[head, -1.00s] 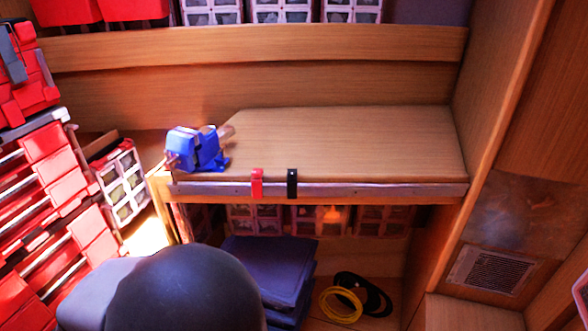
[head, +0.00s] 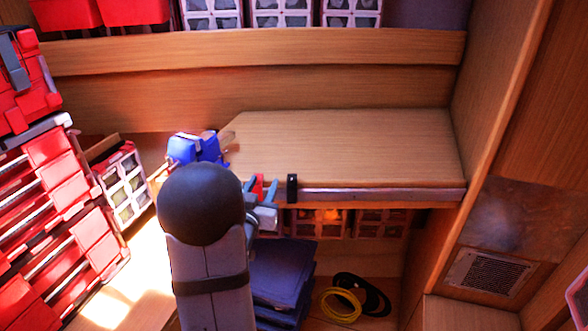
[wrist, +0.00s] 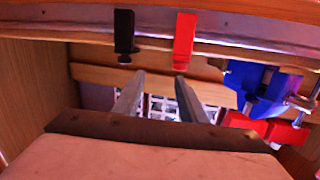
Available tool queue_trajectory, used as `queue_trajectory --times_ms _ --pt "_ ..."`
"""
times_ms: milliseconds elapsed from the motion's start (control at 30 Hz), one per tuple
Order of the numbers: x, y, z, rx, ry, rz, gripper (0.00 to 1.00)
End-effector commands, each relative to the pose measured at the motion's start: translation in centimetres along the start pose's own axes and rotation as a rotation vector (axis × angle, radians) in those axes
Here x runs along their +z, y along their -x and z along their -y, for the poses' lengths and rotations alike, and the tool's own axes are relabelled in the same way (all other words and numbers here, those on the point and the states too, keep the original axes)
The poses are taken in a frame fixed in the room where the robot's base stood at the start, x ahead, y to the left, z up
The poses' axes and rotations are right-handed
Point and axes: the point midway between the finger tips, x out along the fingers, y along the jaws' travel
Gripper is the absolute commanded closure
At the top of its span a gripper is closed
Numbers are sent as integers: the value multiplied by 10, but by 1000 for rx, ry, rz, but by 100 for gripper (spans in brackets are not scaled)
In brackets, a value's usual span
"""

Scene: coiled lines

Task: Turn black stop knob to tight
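The black stop (head: 292,188) is a small dark clip on the metal rail along the bench's front edge; it also shows in the wrist view (wrist: 124,34). A red stop (head: 258,188) sits left of it on the rail and shows right of it in the wrist view (wrist: 184,38). My gripper (head: 264,185) is near the rail by the red stop. In the wrist view my gripper (wrist: 159,78) is open with nothing between its two grey fingers. Its tips appear below and between the stops, apart from both.
A blue vise (head: 195,148) stands at the bench's left end, close to my arm. The wooden bench top (head: 350,145) is clear. Dark folded items (head: 285,270) and coiled yellow and black lines (head: 340,304) lie below. Red drawers (head: 70,200) stand at the left.

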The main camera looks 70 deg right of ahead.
Motion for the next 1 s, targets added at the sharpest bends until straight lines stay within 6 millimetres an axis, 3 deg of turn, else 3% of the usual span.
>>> queue_trajectory --times_ms 33,100,267,400,600,1000 --pt "-9 -5 -23 55 -1 -43 62" --pt "-22 -8 -50 119 2 -103 62" --pt "-44 -8 -100 240 16 -215 62" --pt "-15 -22 -84 180 25 -170 62" --pt "9 -34 -69 118 40 -115 62" --pt "11 -44 -65 102 45 -99 62"
